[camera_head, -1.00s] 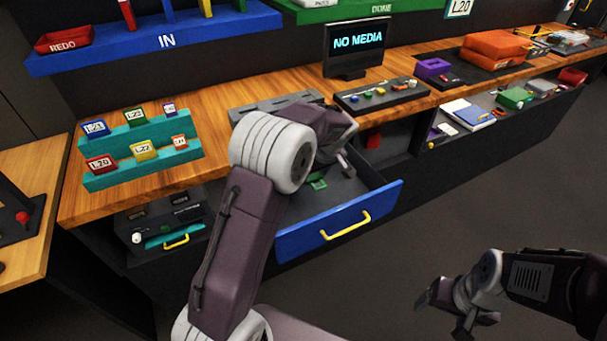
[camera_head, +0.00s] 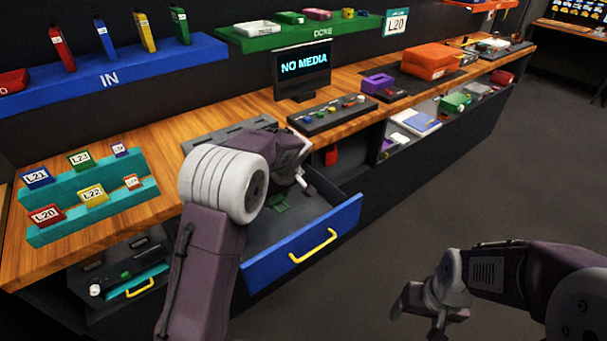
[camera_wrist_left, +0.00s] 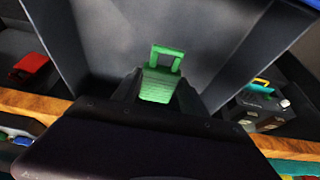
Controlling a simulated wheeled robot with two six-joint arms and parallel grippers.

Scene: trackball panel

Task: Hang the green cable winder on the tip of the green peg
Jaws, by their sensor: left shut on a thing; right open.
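The green cable winder (camera_wrist_left: 158,82) shows in the left wrist view as a ribbed green block with an open loop at its top. My left gripper (camera_wrist_left: 157,90) is shut on it, with the dark fingers on either side. My right gripper (camera_head: 425,312) is open and empty over the floor. I cannot make out a green peg.
The wooden counter (camera_head: 235,115) runs behind the drawer, with a monitor (camera_head: 303,72), a button panel (camera_head: 338,115) and a teal stepped card rack (camera_head: 95,195). A blue shelf (camera_head: 130,75) and a green shelf (camera_head: 300,32) hang above. Open floor lies at the right.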

